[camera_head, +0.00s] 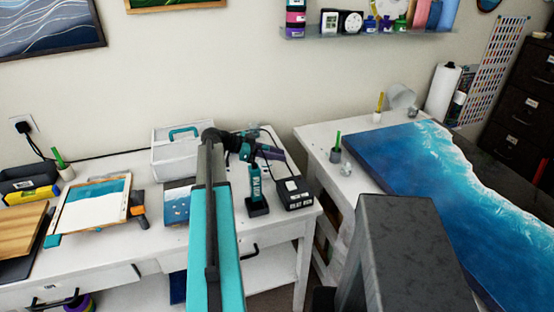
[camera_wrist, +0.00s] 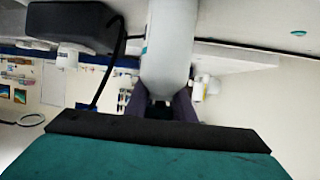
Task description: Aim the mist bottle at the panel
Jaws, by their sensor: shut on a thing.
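In the wrist view, my gripper (camera_wrist: 168,100) has its two dark fingers against a smooth white cylinder, which I take to be the mist bottle (camera_wrist: 170,45). Its upper end runs out of the picture, and its nozzle does not show. In the head view, my gripper (camera_head: 270,152) is above the right end of the left table; I cannot make out the bottle there. The large panel (camera_head: 410,175), deep blue with white wave bands, lies flat on the right table, to the right of my gripper. Part of its near side is hidden by my own body.
Below my gripper are a teal-and-black tool (camera_head: 255,188) and a black box-shaped device (camera_head: 291,192). A white bin (camera_head: 178,163) stands behind my arm. A green-handled brush in a cup (camera_head: 336,150) and a paper roll (camera_head: 442,92) are on the right table. A gap separates the tables.

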